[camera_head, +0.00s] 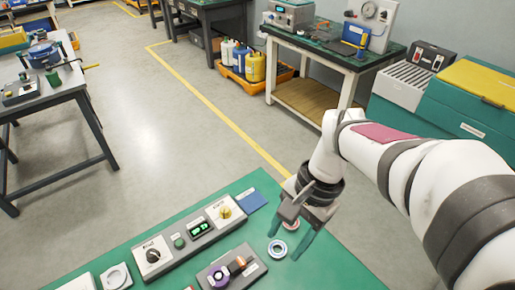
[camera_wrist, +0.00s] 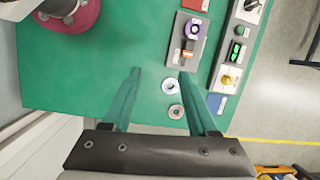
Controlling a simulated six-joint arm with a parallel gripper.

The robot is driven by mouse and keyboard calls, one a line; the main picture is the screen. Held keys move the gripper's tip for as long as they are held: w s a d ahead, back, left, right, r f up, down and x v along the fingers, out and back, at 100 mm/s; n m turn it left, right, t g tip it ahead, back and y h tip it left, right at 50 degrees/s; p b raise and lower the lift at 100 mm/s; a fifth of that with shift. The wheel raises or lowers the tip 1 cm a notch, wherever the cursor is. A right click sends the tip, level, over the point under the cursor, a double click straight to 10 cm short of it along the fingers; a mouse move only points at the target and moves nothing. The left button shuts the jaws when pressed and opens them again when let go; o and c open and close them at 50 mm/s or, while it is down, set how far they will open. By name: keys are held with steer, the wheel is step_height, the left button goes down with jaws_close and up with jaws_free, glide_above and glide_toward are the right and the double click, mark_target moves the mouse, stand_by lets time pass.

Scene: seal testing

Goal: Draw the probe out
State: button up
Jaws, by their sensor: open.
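A probe-like part with a purple collar (camera_head: 221,277) and an orange end (camera_head: 240,262) lies in a dark grey fixture block (camera_head: 256,270) at the bottom of the head view. I cannot tell for sure that this is the probe. In the wrist view the purple collar (camera_wrist: 194,28) and orange end (camera_wrist: 187,52) sit on the block (camera_wrist: 183,23), ahead and right of my fingers. My gripper (camera_head: 285,246) is open and empty, its green fingers spread.
A white-and-blue ring (camera_head: 277,249) and a brownish ring (camera_head: 291,224) lie on the green bench near my fingers.

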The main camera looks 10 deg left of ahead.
steer(key=m+g, duration=0.1)
glide_toward(241, 260)
steer(key=x, duration=0.8)
steer(key=shift+s+f, duration=0.1)
steer(key=shift+f, duration=0.3)
jaws_close()
stand_by(0.7)
